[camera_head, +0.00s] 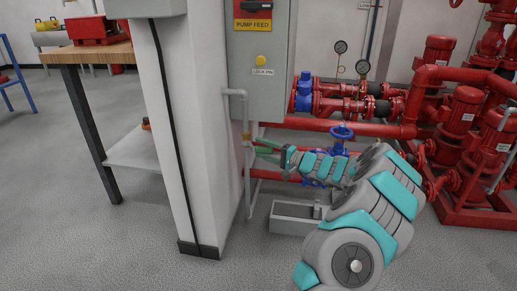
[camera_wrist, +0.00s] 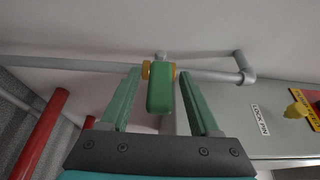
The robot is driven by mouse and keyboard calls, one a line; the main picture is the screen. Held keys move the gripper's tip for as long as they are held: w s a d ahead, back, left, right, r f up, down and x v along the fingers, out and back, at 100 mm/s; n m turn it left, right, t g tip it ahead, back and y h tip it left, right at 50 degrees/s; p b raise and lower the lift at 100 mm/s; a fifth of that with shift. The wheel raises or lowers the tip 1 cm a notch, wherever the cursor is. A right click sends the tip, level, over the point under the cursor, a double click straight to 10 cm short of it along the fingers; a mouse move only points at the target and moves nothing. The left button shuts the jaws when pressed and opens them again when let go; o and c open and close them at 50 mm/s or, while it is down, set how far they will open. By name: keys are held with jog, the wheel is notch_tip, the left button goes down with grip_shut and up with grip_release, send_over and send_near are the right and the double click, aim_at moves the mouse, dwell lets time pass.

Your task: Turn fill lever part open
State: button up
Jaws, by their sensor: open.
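The fill lever (camera_wrist: 160,92) is a green handle on a small brass valve (camera_wrist: 146,69) in a thin grey pipe (camera_wrist: 90,65). In the wrist view my gripper (camera_wrist: 160,76) is open, with one green finger on each side of the lever and visible gaps between. In the head view my gripper (camera_head: 262,146) reaches left to the brass valve (camera_head: 247,137) on the upright grey pipe (camera_head: 247,175). There I cannot tell the lever from the green fingers. Whether the fingers reach around it in depth is hard to tell.
A grey control cabinet (camera_head: 258,95) with a yellow knob (camera_head: 261,60) hangs above the valve. A white column (camera_head: 185,140) stands just left of the pipe. Red pipes and pumps (camera_head: 467,110) fill the right. A grey trough (camera_head: 292,224) is on the floor below. Open floor lies left.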

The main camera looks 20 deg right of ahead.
jog(key=shift+x, duration=0.85)
jog(key=shift+c, duration=0.3)
grip_shut()
dwell(0.5)
